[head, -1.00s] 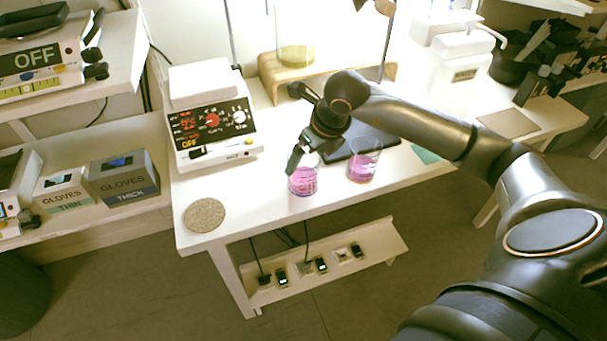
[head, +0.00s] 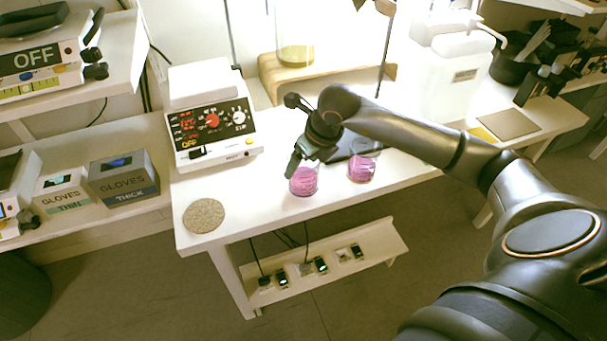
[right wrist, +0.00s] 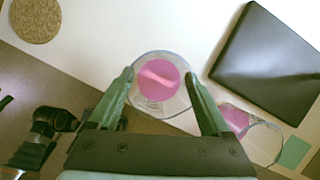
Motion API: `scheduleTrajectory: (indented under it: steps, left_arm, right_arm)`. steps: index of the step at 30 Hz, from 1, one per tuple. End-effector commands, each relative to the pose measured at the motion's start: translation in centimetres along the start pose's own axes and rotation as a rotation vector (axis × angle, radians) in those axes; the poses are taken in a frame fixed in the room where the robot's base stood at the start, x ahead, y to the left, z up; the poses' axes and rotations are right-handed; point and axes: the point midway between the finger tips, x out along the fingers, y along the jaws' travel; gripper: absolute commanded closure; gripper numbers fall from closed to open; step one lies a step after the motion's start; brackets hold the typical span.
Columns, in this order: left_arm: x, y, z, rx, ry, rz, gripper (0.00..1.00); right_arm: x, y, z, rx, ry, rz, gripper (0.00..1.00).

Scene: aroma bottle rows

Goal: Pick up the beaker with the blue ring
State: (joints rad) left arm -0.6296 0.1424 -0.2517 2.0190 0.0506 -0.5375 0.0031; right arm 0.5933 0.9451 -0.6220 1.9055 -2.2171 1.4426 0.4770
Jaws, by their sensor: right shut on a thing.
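A clear glass beaker with pink liquid (head: 304,184) is near the front edge of the white table. It also shows in the right wrist view (right wrist: 158,82). My right gripper (right wrist: 160,76) is shut on this beaker, with one green finger on each side of it. In the head view the right gripper (head: 296,165) comes down over its rim from above. I cannot tell whether its base touches the table. A second beaker with pink liquid (head: 361,170) stands to the right, apart from the gripper. I cannot clearly make out a blue ring on either beaker. My left gripper is not in view.
A hotplate device (head: 213,125) stands to the left, behind a round cork mat (head: 204,215). A dark flat pad (right wrist: 268,62) lies behind the beakers. A wooden stand (head: 272,78) and a white jug (head: 445,85) are at the back. The table's front left is mostly free.

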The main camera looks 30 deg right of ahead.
Motion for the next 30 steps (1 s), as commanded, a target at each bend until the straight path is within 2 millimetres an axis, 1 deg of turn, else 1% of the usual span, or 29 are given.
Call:
scheduleTrajectory:
  steps: [1,8,16,20,23,26,29,30]
  left_arm:
    - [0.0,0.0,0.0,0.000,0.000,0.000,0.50]
    - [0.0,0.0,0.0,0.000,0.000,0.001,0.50]
    - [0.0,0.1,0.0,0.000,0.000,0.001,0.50]
    - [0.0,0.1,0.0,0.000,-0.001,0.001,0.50]
    - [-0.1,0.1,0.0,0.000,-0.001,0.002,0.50]
    - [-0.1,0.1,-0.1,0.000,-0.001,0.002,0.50]
    - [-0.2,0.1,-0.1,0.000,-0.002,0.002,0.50]
    - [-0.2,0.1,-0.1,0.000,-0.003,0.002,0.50]
  right_arm:
    - [0.0,0.0,0.0,0.000,-0.001,0.000,0.62]
    - [-0.1,0.0,0.0,0.000,-0.001,0.000,0.88]
    - [-0.2,0.0,0.1,0.000,-0.003,-0.001,0.89]
    - [-0.8,-0.1,0.4,0.000,-0.004,-0.001,0.89]
    - [-1.8,-0.1,0.9,0.000,-0.006,-0.001,0.89]
    - [-3.5,-0.1,1.4,-0.001,-0.008,-0.002,0.89]
    - [-6.0,-0.4,0.4,-0.003,-0.005,-0.006,0.89]
    - [-7.2,-0.5,0.0,-0.003,-0.005,-0.007,0.89]
